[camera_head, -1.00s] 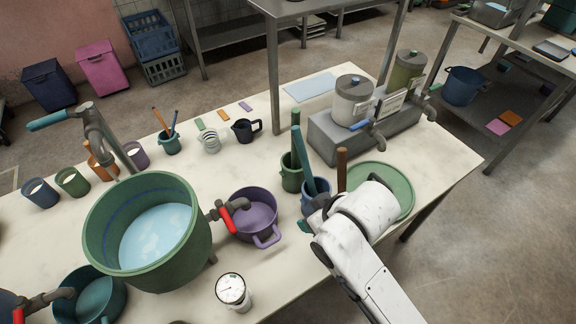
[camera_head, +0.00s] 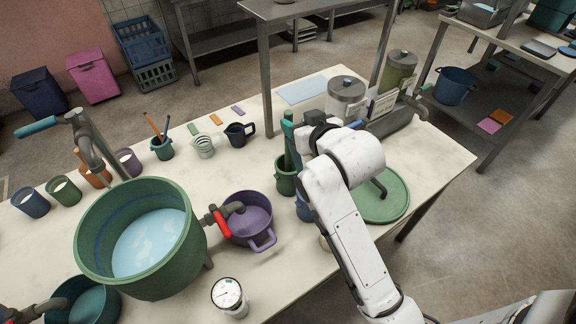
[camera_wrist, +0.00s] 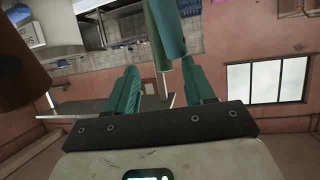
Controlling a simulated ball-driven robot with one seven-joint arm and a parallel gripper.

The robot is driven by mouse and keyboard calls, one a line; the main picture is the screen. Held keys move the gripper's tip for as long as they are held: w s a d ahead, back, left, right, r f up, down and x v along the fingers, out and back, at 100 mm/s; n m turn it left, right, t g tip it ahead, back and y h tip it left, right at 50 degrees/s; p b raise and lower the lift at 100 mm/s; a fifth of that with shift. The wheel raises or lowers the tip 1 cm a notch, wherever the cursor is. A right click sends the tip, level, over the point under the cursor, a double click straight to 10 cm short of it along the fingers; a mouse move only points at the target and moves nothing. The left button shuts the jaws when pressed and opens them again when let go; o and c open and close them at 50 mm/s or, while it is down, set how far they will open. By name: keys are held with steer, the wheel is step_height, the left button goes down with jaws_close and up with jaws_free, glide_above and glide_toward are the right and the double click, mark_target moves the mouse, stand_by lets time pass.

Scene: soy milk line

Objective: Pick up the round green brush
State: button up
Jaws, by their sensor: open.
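The green cup (camera_head: 285,181) stands on the table, with a dark green upright handle (camera_head: 293,155) in it, partly hidden by my arm. A blue cup (camera_head: 304,208) beside it is mostly covered by my arm. My gripper (camera_head: 289,127) is above these cups, its fingers hardly showing in the head view. In the wrist view, my gripper (camera_wrist: 158,87) has its two teal fingers wide apart. A greenish handle (camera_wrist: 168,35) reaches down from the top, in line with the gap; whether it is between the fingers is unclear. I cannot tell which handle is the round green brush.
A brown handle end (camera_wrist: 18,70) is close at the left of the wrist view. A purple pot (camera_head: 250,218) and large green tub (camera_head: 140,240) stand left.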

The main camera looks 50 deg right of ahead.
mark_target(290, 118)
steer(key=shift+p+x, duration=0.55)
steer(key=shift+x, duration=2.2)
steer(key=shift+w+a, duration=0.1)
steer(key=shift+a, duration=0.1)
steer(key=shift+c, duration=0.5)
jaws_close()
